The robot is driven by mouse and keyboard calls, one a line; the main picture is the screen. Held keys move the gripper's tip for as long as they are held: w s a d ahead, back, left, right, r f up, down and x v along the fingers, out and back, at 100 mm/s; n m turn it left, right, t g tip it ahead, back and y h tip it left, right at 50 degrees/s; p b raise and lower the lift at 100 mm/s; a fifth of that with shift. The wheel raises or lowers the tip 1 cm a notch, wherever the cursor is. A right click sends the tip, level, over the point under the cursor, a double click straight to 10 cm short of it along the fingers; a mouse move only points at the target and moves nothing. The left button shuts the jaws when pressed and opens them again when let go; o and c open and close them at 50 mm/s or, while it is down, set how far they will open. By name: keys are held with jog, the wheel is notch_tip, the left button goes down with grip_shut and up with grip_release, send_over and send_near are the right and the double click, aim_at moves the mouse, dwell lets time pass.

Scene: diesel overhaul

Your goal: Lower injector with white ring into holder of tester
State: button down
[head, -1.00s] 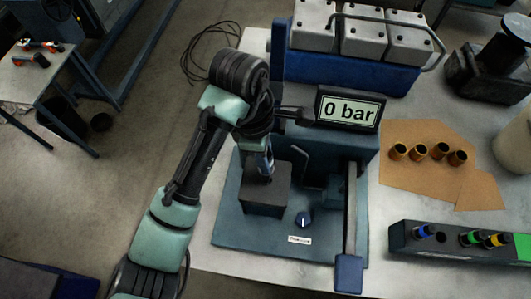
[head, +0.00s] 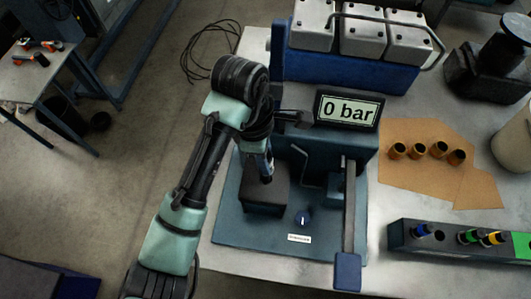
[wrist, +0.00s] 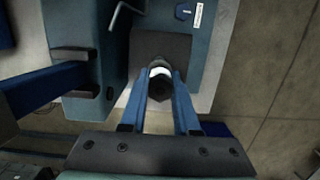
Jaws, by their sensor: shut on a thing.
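My gripper (wrist: 160,86) is shut on the injector with the white ring (wrist: 160,72). In the wrist view its dark end and white ring show between the two blue fingers. In the head view my gripper (head: 263,165) points down over the dark holder block (head: 264,198) of the tester (head: 228,225). The same block (wrist: 150,44) lies straight behind the injector in the wrist view. The injector's lower end and the holder's opening are hidden, so I cannot tell whether the tip is inside. The tester's display (head: 348,110) reads 0 bar.
The tester's lever (head: 347,215) stands right of the holder, and a knob (head: 303,217) sits in front. A rack (head: 460,250) at the right holds injectors with blue, green and yellow rings. Several brass sleeves (head: 438,149) stand on brown card (head: 405,173).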

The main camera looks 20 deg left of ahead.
jog(key=shift+f+b, duration=0.4)
jog(key=shift+f, duration=0.9)
jog(key=shift+p, duration=0.55)
jog(key=shift+f, duration=0.15)
jog(key=shift+f+b, duration=0.7)
jog(key=shift+f, duration=0.6)
jog(key=shift+r+p, duration=0.1)
jog(key=shift+p, duration=0.45)
jog(key=shift+c, duration=0.8)
grip_release()
